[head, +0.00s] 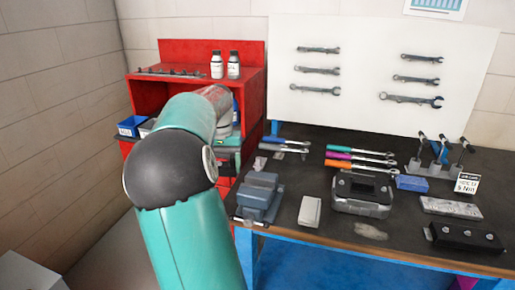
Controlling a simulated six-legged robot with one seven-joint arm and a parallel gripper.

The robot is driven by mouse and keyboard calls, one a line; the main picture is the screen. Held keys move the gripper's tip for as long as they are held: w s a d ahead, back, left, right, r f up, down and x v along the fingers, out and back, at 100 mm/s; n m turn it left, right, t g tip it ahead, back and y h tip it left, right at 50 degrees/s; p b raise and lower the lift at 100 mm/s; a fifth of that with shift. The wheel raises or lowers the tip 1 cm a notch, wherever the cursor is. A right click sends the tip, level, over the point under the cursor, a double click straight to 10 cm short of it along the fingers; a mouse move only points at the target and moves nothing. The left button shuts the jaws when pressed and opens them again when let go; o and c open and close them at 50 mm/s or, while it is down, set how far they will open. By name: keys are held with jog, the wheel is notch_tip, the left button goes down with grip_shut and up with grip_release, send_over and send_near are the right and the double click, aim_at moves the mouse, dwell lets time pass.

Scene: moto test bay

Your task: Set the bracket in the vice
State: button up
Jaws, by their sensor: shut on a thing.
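The vice (259,196) is a blue-grey block with jaws at the front left of the dark workbench. A small light-grey angular piece, which looks like the bracket (260,163), shows just behind the vice, apart from its jaws in the picture. My arm reaches up and bends over to the right, with its wrist coming down at the bench's left end. My gripper (236,161) is largely hidden by my arm and dark against the red cabinet. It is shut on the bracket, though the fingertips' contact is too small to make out.
A pale block (310,211) and a grey case (362,194) stand right of the vice. Coloured-handled tools (355,158) lie behind. A blue box (411,183) and a dark fixture (465,238) are farther right. A red cabinet (252,72) with bottles stands at the back left.

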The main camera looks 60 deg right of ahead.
jog(key=s+d+r+m, duration=0.3)
jog(key=s+r, duration=0.3)
jog(key=s, duration=0.4)
send_over(258, 178)
jog(key=a, duration=0.2)
notch_tip(258, 178, down, 6)
jog(key=shift+s+f, duration=0.15)
jog(key=shift+s, duration=0.3)
jog(key=shift+f, duration=2.15)
dwell(0.3)
jog(key=o, duration=1.2)
jog(key=shift+r, duration=0.1)
notch_tip(258, 178, up, 14)
jog(key=shift+f, duration=0.2)
